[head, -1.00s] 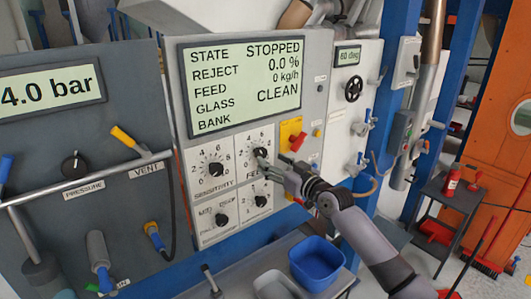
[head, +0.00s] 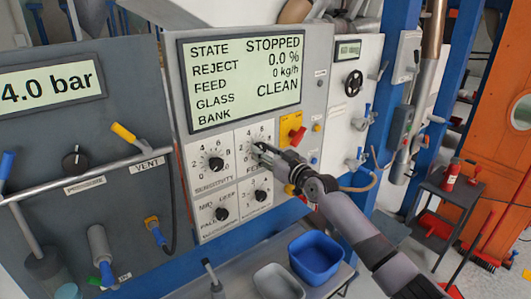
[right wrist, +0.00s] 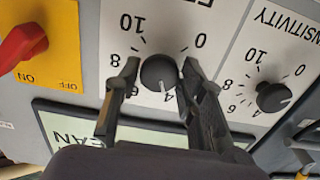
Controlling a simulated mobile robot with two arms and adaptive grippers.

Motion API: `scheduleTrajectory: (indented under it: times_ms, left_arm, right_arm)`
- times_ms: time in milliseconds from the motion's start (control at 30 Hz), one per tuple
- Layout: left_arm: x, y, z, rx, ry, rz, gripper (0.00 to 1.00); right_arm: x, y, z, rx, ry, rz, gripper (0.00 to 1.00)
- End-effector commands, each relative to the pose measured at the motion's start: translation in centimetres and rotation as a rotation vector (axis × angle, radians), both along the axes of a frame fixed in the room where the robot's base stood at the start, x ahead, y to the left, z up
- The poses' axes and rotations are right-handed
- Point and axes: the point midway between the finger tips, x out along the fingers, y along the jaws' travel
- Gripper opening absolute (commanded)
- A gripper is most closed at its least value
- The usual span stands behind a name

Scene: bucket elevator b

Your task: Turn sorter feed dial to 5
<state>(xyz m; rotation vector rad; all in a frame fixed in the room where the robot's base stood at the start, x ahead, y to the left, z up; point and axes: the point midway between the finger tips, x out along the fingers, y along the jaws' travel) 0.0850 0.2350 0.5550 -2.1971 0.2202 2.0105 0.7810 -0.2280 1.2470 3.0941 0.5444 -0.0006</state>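The sorter feed dial (right wrist: 160,73) is a round black knob on a white scale plate. In the right wrist view its white pointer mark faces the 4. My right gripper (right wrist: 160,68) has one finger on each side of the knob, with a narrow gap apparent on both sides; contact is not clear. In the head view my right gripper (head: 262,151) is at the feed dial and covers much of it. My left gripper is not in view.
The sensitivity dial (head: 214,163) is just left of the feed dial, with two more dials below. A red switch (head: 297,135) on yellow sits close on the right. The display (head: 246,80) above reads STOPPED, feed 0 kg/h. A blue bin (head: 315,258) stands below.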

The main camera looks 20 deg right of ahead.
Motion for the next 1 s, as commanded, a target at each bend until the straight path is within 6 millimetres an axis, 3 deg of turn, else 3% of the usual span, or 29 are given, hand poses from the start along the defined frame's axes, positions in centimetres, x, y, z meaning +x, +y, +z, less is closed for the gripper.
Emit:
scheduleTrajectory:
  times_ms: [400,567,1000]
  left_arm:
    - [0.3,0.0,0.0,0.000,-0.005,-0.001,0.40]
    - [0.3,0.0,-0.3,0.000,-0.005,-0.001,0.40]
    - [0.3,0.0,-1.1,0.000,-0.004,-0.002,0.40]
  right_arm:
    - [0.0,0.0,0.0,0.000,0.000,0.000,0.07]
    - [0.0,0.0,-0.1,0.041,0.014,0.000,0.06]
    - [-0.1,0.1,0.0,0.440,0.160,0.000,0.06]
